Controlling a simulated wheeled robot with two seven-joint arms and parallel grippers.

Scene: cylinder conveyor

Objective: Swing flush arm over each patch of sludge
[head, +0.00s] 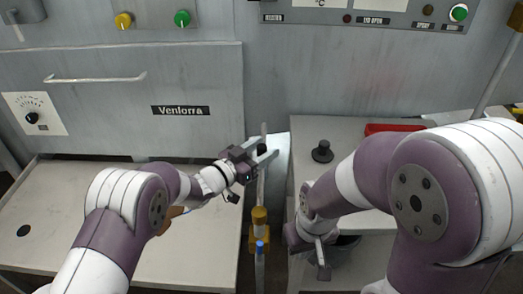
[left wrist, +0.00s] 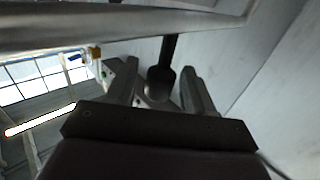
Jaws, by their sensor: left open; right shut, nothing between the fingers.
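My left gripper (head: 266,150) is open at the gap between the two counters, its fingers on either side of a dark upright handle (head: 262,148). The left wrist view shows this dark handle (left wrist: 163,82) between the spread fingers (left wrist: 158,90); I cannot tell whether they touch it. A pipe with a yellow fitting (head: 259,216) and a blue tip stands below it, perhaps the flush arm. My right gripper (head: 323,264) is shut and empty, pointing down at the front of the right counter. I cannot make out any sludge patch.
The left counter (head: 90,200) is mostly bare, with a brown object partly hidden behind my left arm. The right counter (head: 345,133) holds a black knob (head: 322,152) and a red item (head: 393,128). A grey cabinet (head: 130,90) with a bar handle stands behind.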

